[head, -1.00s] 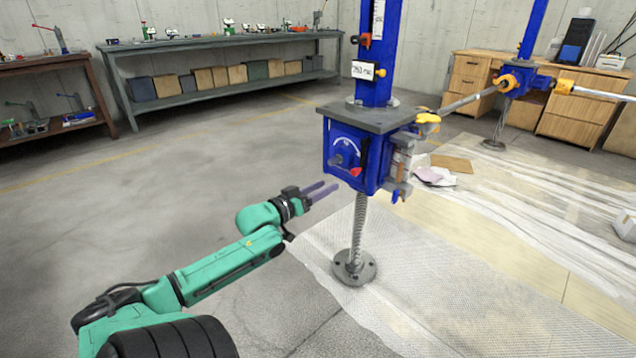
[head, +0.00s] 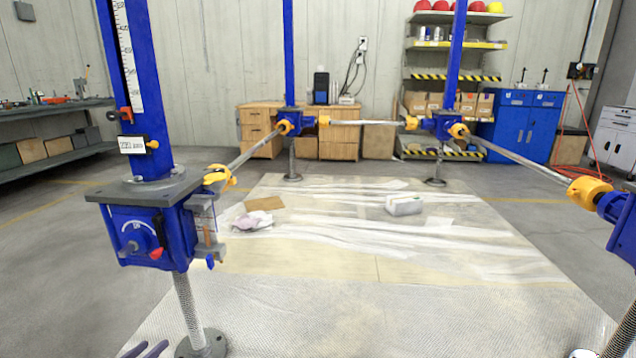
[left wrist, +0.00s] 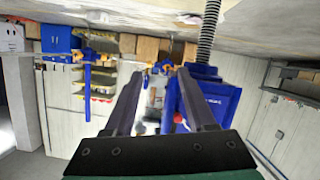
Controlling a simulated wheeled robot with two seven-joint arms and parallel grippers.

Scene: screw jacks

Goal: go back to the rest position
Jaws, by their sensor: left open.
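In the head view only the fingertips of my left gripper (head: 147,349) show, at the bottom edge, low and left of the spindle's round foot (head: 203,345). In the left wrist view, which looks upside down, my left gripper (left wrist: 159,75) has its two fingers apart with nothing held between them. The blue jack housing (left wrist: 222,98) shows beyond and right of the fingers. My right gripper is not seen.
More blue jacks stand at the back (head: 290,122) and right (head: 622,222), linked by shafts (head: 365,122). Bare floor lies left of the near jack.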

